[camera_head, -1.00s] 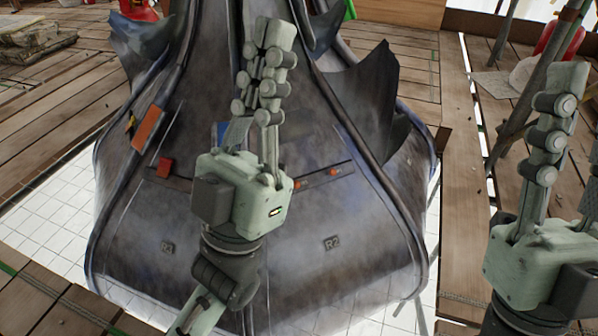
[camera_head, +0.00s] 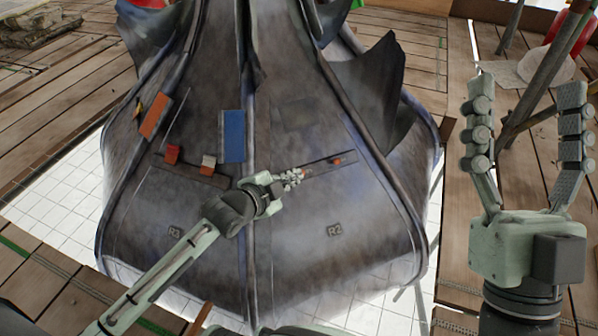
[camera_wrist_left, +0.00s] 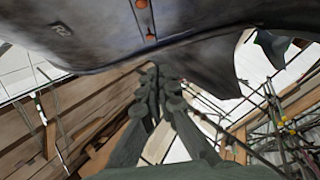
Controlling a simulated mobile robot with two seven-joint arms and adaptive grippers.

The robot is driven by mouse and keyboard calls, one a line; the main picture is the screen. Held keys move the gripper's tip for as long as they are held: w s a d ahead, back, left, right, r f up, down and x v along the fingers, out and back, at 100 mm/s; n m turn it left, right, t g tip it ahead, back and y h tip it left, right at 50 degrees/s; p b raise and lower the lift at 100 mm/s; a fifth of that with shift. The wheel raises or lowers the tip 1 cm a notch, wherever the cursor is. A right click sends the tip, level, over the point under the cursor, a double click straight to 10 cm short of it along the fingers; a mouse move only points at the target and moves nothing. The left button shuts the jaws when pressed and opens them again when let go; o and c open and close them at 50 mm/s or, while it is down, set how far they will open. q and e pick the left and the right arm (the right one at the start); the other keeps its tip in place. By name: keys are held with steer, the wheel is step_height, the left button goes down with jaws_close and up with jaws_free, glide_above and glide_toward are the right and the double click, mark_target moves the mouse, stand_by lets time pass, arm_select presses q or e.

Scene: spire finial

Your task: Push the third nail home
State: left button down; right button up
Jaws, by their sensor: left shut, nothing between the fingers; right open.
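The dark metal spire skirt (camera_head: 300,235) carries a narrow strip (camera_head: 325,166) on its R2 panel, with an orange nail head (camera_head: 336,161) on it. The left wrist view shows two orange heads, one at the top edge (camera_wrist_left: 141,4) and one lower (camera_wrist_left: 151,38). My left gripper (camera_head: 300,174) is shut and empty, its tips at the left part of the strip. In the left wrist view its closed fingers (camera_wrist_left: 160,78) point toward the lower head; I cannot tell whether they touch. My right gripper (camera_head: 526,85) is open and empty, right of the skirt.
A second strip (camera_head: 190,172) on the left bears a red block (camera_head: 172,154) and a pale-and-red block (camera_head: 208,164). A blue plate (camera_head: 233,136) and an orange plate (camera_head: 155,115) sit above. Wooden decking surrounds the skirt; a pole (camera_head: 545,75) stands behind my right gripper.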

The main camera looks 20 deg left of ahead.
arm_select(q)
steer(key=a+f, duration=0.1)
steer(key=a+f+g, duration=0.1)
steer(key=shift+s+f+y, duration=0.15)
steer(key=shift+f+y, duration=0.15)
steer(key=shift+y, duration=0.1)
arm_select(e)
steer(key=shift+w+a+f, duration=0.1)
